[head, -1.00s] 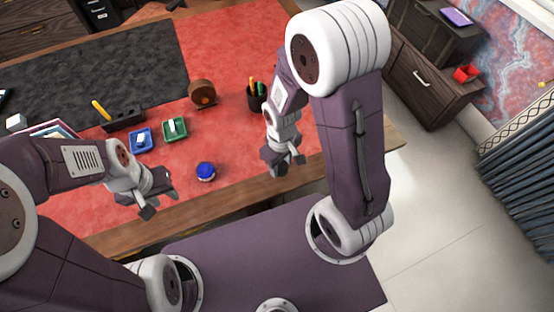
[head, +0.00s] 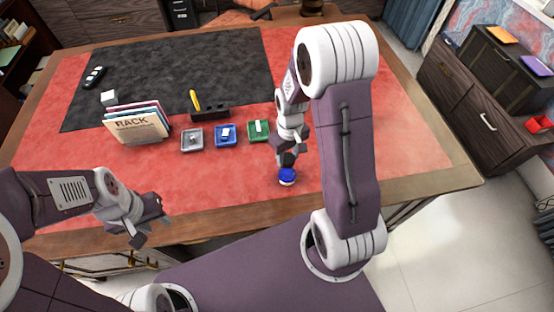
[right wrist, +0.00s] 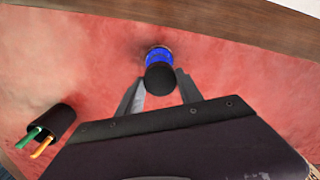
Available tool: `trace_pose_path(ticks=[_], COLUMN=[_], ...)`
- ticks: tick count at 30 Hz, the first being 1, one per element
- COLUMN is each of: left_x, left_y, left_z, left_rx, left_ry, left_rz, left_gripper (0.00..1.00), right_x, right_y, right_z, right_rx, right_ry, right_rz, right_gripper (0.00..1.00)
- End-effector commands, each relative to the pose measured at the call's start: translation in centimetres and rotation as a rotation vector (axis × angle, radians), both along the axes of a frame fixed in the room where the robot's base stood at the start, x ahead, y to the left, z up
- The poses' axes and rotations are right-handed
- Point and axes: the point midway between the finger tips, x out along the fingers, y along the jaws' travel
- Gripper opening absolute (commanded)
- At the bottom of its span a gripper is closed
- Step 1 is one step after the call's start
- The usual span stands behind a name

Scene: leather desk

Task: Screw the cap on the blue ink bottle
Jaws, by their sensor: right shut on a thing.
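The blue ink bottle (head: 287,177) stands upright on the red leather desk, near its front edge. In the right wrist view the bottle (right wrist: 157,54) shows just beyond a black cap (right wrist: 160,78). My right gripper (head: 285,160) is directly over the bottle, pointing down. In the right wrist view its fingers (right wrist: 162,86) are shut on the black cap. The cap overlaps the bottle's top there; I cannot tell whether they touch. My left gripper (head: 152,228) is open and empty, off the desk's front edge at the left.
Grey (head: 192,139), blue (head: 225,135) and green (head: 258,130) trays stand behind the bottle. A file rack (head: 138,124) and a dark holder (head: 209,114) are further left and back. The desk left of the bottle is clear.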

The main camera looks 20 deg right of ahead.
Motion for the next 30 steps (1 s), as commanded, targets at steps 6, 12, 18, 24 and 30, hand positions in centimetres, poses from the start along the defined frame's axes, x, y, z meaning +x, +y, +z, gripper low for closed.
trace_pose_path(ticks=[6, 12, 18, 24, 30], left_x=[0.0, 0.0, 0.0, 0.0, 0.0], left_y=[0.0, 0.0, 0.0, 0.0, 0.0], left_z=[-0.3, -1.9, -4.0, -4.5, -4.2], left_rx=[0.000, 0.000, 0.000, 0.000, 0.000], left_ry=[0.000, 0.000, 0.000, 0.000, 0.000], left_rz=[0.000, 0.000, 0.000, 0.000, 0.000], left_gripper=[0.36, 0.36, 0.36, 0.36, 0.36], right_x=[0.0, 0.0, 0.0, 0.0, -0.1], right_y=[-0.1, -0.1, -0.1, -0.1, -0.1], right_z=[-0.3, -1.9, -4.0, -4.5, -4.3], right_rx=[0.000, 0.000, 0.000, 0.000, 0.000], right_ry=[0.000, 0.000, 0.000, 0.000, 0.000], right_rz=[-0.004, -0.003, -0.003, -0.003, -0.003], right_gripper=[0.05, 0.05, 0.05, 0.05, 0.05])
